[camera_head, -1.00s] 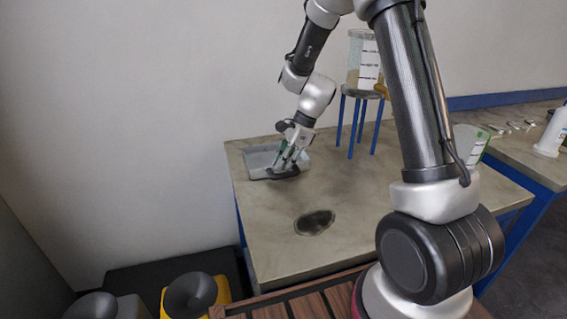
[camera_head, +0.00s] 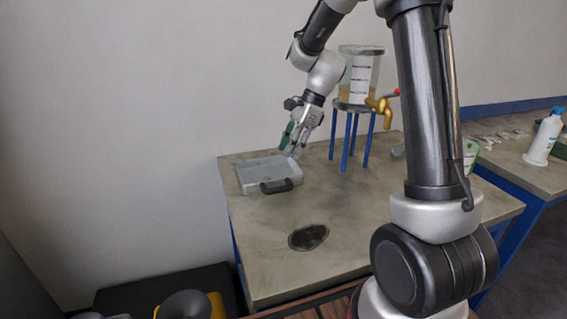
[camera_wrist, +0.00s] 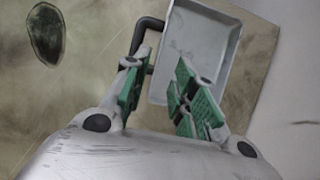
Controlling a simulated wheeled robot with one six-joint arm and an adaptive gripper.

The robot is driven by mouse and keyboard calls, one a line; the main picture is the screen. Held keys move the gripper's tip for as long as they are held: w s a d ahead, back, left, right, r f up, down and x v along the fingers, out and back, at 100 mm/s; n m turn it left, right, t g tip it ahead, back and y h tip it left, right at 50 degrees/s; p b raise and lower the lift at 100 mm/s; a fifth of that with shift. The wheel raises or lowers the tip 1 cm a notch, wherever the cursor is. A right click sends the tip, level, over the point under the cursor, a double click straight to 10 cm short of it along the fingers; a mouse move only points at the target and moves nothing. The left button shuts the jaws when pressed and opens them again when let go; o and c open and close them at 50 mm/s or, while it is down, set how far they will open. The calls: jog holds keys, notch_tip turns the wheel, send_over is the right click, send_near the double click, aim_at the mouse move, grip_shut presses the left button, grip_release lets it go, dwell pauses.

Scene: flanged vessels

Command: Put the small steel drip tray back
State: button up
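The small steel drip tray (camera_head: 246,180) lies on the table at its back left, with its black handle (camera_head: 276,187) toward the front. My gripper (camera_head: 293,150) is above the tray's right side, apart from it and empty. In the wrist view the tray (camera_wrist: 208,48) and its handle (camera_wrist: 150,23) show beyond the fingers. My gripper (camera_wrist: 160,92) has its green-padded fingers spread apart there. The left finger hides part of the handle.
A clear vessel (camera_head: 361,62) with a brass tap (camera_head: 380,106) stands on a blue-legged stand (camera_head: 351,140) right of the tray. A dark oval patch (camera_head: 308,237) marks the table (camera_head: 350,215). A white bottle (camera_head: 546,135) stands on the table at right.

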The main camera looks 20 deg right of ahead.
jog(key=s+d+r+n+t+h, duration=0.1)
jog(key=s+d+r+n, duration=0.2)
jog(key=s+r+n, duration=0.3)
jog(key=s+d+r+n+t+h, duration=0.1)
jog(key=s+d+r+n, duration=0.15)
jog(key=s+r, duration=0.4)
jog(key=s+d+n+t+h, duration=0.2)
jog(key=s+d+n, duration=0.2)
jog(key=s+n, duration=0.5)
jog(key=s+f, duration=0.1)
jog(key=s, duration=0.5)
jog(key=shift+d+h, duration=0.2)
jog(key=shift+h, duration=0.2)
